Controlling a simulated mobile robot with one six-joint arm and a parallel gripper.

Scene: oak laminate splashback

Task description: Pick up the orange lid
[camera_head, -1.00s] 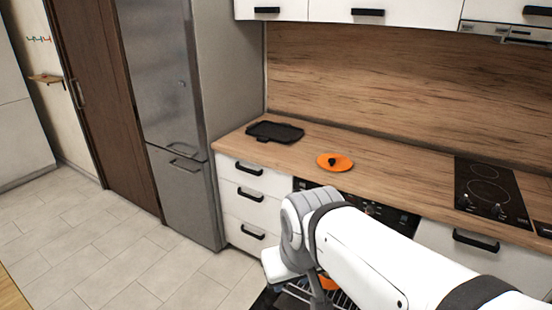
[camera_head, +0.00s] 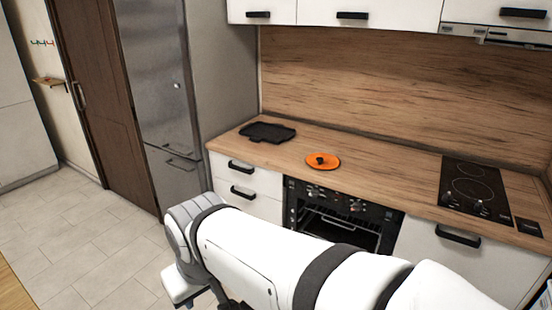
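The orange lid (camera_head: 322,162) is a flat round disc with a small black knob. It lies on the wooden countertop (camera_head: 375,170), near the front edge and above the oven. My white arm reaches across the lower middle of the view, in front of the cabinets and nearer to me than the lid. My gripper lies below the arm's end, hidden by the arm or cut off by the lower picture edge, so its fingers do not show. Nothing touches the lid except the countertop.
A black tray (camera_head: 267,132) lies on the counter left of the lid. A black cooktop (camera_head: 475,188) is at the right. The built-in oven (camera_head: 340,215) is below the lid, its interior rack visible. A steel fridge (camera_head: 155,75) stands left. Counter around the lid is clear.

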